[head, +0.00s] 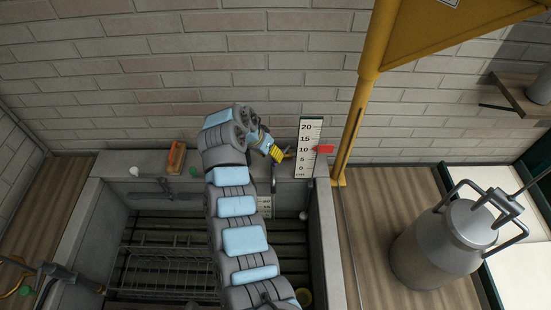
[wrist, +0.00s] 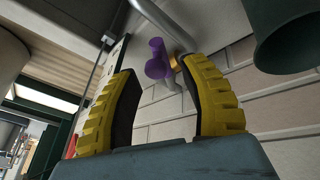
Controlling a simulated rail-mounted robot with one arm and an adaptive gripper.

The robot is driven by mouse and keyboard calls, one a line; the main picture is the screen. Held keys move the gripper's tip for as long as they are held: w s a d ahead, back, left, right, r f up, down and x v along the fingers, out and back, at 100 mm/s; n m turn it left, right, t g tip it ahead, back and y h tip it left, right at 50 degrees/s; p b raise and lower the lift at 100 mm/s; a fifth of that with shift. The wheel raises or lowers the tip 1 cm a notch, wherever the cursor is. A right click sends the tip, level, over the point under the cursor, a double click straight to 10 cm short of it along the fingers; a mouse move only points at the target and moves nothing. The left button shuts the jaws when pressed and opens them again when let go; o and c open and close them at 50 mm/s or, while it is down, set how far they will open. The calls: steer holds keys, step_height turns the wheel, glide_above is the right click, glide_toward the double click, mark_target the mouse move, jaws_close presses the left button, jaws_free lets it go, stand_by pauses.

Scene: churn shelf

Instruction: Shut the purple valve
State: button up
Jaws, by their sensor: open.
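The purple valve (wrist: 156,64) shows in the wrist view. It sits on a grey pipe (wrist: 168,24) near the brick wall, beyond my fingertips and between them. A small orange-brown part shows just to its right, partly behind the right finger. My gripper (wrist: 155,92) has yellow ribbed fingers spread apart with nothing between them. In the head view my gripper (head: 279,154) is near the wall behind the basin, just left of the white gauge board. The valve cannot be made out there.
A metal churn (head: 447,240) stands at the right. A dark green vessel (wrist: 285,35) is close at right in the wrist view.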

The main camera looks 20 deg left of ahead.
steer(key=shift+x, duration=2.35)
jaws_close()
